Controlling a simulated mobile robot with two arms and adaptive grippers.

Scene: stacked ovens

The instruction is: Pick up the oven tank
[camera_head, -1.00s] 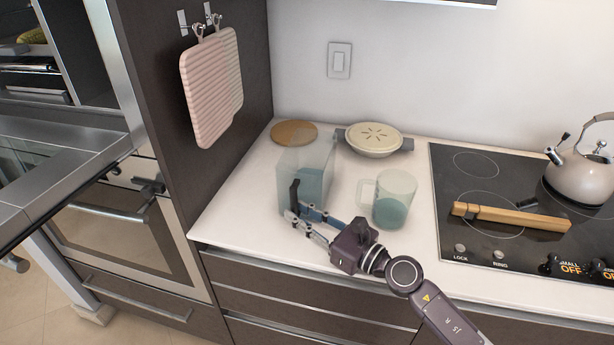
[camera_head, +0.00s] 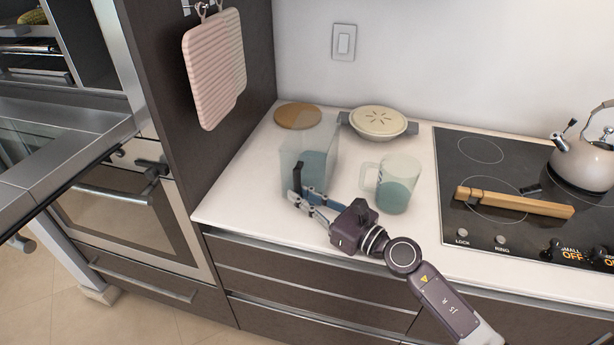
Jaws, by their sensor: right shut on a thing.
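The oven tank (camera_head: 315,155) is a clear, bluish box-shaped container with a black handle (camera_head: 298,178) on its front. It stands on the white counter at the left, near the dark side panel. My right gripper (camera_head: 299,196) reaches in from the lower right and is shut on the lower part of the black handle. The tank looks upright; I cannot tell whether its base is off the counter. My left gripper is not in view.
A measuring jug (camera_head: 398,184) with bluish contents stands just right of the tank. A round wooden board (camera_head: 298,116) and a lidded dish (camera_head: 378,122) are behind. The cooktop (camera_head: 470,185) holds a kettle (camera_head: 584,160). An oven door (camera_head: 60,150) stands open at left.

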